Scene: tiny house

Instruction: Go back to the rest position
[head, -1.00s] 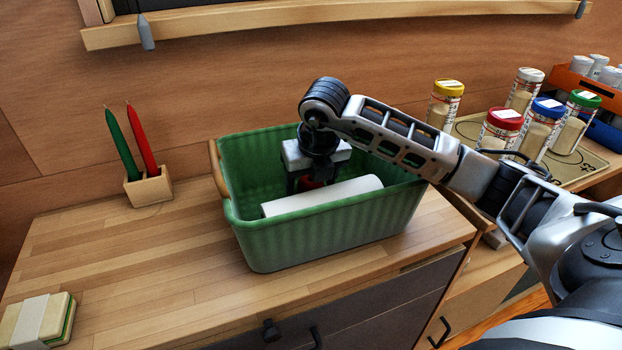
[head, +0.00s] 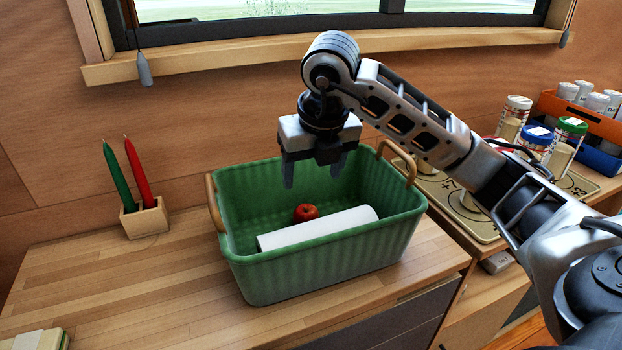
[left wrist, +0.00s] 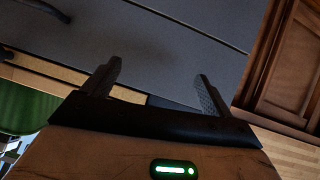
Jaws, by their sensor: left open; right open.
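My right gripper (head: 315,178) is open and empty in the head view, pointing down above the far part of the green basket (head: 330,262). A red apple (head: 305,212) lies inside the basket, below the gripper and apart from it. My left gripper (left wrist: 156,85) shows only in the left wrist view. Its two fingers are spread with nothing between them, in front of grey cabinet fronts (left wrist: 150,45).
A white roll (head: 318,228) lies in the basket beside the apple. A holder (head: 145,218) with a green and a red candle stands left on the wooden counter (head: 110,290). Several jars (head: 537,142) and an orange-and-blue crate (head: 590,120) stand at right. A window sill runs above.

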